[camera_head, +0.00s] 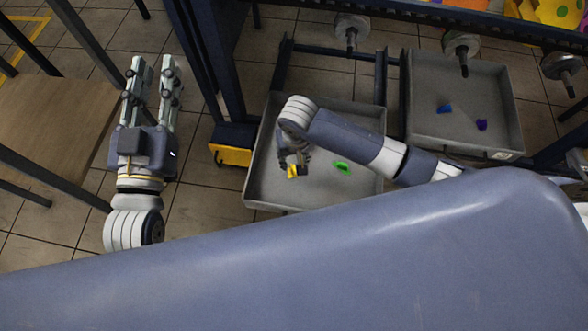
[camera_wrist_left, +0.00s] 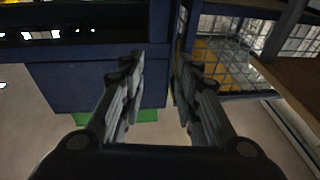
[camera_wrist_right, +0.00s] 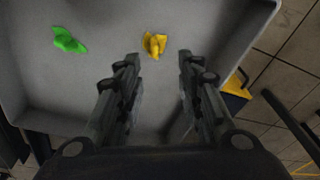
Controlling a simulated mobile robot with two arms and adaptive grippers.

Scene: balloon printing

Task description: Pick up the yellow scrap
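The yellow scrap (camera_wrist_right: 155,45) lies on the floor of a grey tray (camera_wrist_right: 60,110). In the head view the scrap (camera_head: 293,172) shows beside my right gripper (camera_head: 303,168), which reaches down over the tray and partly hides it. In the right wrist view my right gripper (camera_wrist_right: 157,60) is open, with the scrap ahead between its fingers' lines and nothing held. My left gripper (camera_head: 153,62) is open and empty over the tiled floor, left of the tray; it also shows in the left wrist view (camera_wrist_left: 158,55).
A green scrap (camera_head: 342,167) lies in the same tray, near the yellow one. Dark frame posts stand between my left gripper and the tray. A wooden surface (camera_head: 50,120) is at left.

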